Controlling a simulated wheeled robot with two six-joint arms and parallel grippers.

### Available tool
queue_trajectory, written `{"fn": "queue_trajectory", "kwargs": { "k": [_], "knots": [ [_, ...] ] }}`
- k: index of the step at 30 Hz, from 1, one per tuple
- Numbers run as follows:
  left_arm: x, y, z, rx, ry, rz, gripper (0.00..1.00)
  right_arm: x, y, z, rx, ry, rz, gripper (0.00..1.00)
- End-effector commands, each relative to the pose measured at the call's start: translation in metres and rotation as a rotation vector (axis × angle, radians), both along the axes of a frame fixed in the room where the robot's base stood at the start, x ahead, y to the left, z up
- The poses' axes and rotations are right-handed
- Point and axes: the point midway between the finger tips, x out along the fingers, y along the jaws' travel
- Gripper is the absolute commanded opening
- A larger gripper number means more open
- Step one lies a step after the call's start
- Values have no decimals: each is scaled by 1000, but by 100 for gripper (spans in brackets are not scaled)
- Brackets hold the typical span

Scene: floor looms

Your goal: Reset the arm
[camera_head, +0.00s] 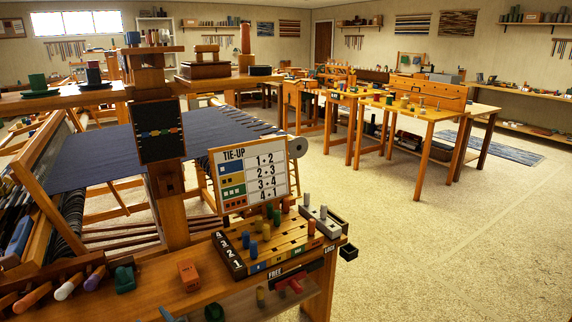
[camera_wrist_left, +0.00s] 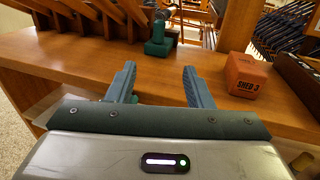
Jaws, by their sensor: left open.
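My left gripper (camera_wrist_left: 158,72) shows in the left wrist view with its two blue-grey fingers apart and nothing between them. It points over the wooden bench top (camera_wrist_left: 90,60). An orange block marked SHED 3 (camera_wrist_left: 247,75) sits to the right of the fingers, apart from them. A dark green object (camera_wrist_left: 161,40) stands on the bench beyond the fingertips. In the head view the orange block (camera_head: 188,275) and the green object (camera_head: 125,277) rest on the front bench. My right gripper is not in view.
A pegboard (camera_head: 275,245) with several coloured pegs stands on the bench, below a TIE-UP card (camera_head: 255,172). A loom with blue cloth (camera_head: 115,150) is behind. Coloured sticks (camera_head: 68,287) lie at the left. Open carpet (camera_head: 450,240) lies right, before tables (camera_head: 430,112).

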Motion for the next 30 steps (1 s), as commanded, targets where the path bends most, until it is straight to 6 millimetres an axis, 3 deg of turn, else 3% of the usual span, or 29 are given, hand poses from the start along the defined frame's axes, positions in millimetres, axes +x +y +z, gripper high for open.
{"fn": "queue_trajectory", "kwargs": {
  "k": [6,11,20,23,26,30],
  "knots": [
    [-7,-1,-33,-126,-5,-19,47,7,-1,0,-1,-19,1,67],
    [-17,-1,-68,-266,-14,-25,47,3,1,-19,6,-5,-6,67],
    [-63,-8,-167,-680,-48,34,47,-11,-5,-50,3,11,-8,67],
    [-97,-11,-214,-892,-72,113,47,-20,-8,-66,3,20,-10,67],
    [-147,-17,-269,-1146,-120,261,47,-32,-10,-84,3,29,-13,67],
    [-233,-25,-334,-1472,-237,569,47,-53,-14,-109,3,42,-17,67]
  ]
}}
